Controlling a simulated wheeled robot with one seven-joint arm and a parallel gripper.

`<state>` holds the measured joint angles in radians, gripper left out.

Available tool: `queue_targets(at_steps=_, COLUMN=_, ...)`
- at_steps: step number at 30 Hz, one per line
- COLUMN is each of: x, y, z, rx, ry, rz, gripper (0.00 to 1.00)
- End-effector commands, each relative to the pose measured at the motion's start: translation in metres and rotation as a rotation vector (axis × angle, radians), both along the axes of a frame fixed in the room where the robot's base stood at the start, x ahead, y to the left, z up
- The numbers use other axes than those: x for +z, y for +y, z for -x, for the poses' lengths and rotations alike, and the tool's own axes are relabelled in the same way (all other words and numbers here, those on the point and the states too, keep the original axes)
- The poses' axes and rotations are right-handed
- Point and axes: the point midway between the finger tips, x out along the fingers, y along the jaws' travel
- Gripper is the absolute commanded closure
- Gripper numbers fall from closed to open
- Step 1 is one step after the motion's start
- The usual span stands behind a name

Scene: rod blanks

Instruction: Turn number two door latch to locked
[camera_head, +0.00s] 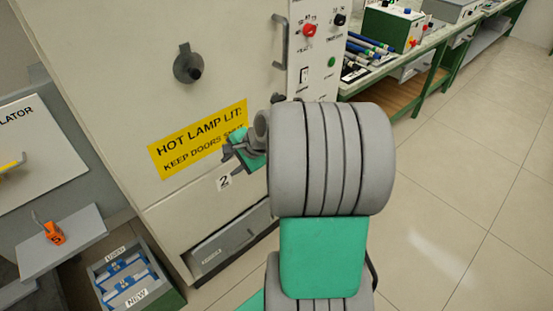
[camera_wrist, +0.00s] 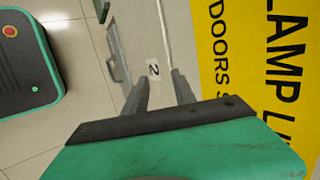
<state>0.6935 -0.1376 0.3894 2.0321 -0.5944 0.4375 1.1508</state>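The pale cabinet (camera_head: 120,70) bears a small white label "2" (camera_head: 223,183) below its yellow warning sign (camera_head: 198,138). In the wrist view the label (camera_wrist: 153,69) shows between and beyond my two fingertips. My gripper (camera_head: 231,163) is near the cabinet face, just above the label and beside the sign's lower right part. Its two grey fingers (camera_wrist: 160,78) stand apart with nothing visible between them. I cannot make out the number two latch; my gripper and arm may hide it. Contact with the cabinet cannot be told.
A dark round knob (camera_head: 188,65) sits higher on the cabinet. A vertical handle (camera_head: 281,42) and a switch panel (camera_head: 318,50) are right of it. A grey drawer (camera_head: 225,243) is low down. A bin (camera_head: 128,278) stands at lower left. The tiled floor (camera_head: 455,190) at right is clear.

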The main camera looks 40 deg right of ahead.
Motion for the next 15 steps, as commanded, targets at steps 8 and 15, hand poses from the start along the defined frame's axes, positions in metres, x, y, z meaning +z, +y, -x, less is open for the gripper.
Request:
queue_targets(at_steps=8, x=-0.082, y=-0.189, z=0.018, rx=-0.978, ry=-0.214, rz=-0.935, gripper=0.68)
queue_targets(at_steps=15, x=-0.087, y=-0.221, z=0.022, rx=-1.119, ry=-0.273, rz=-1.149, gripper=0.68)
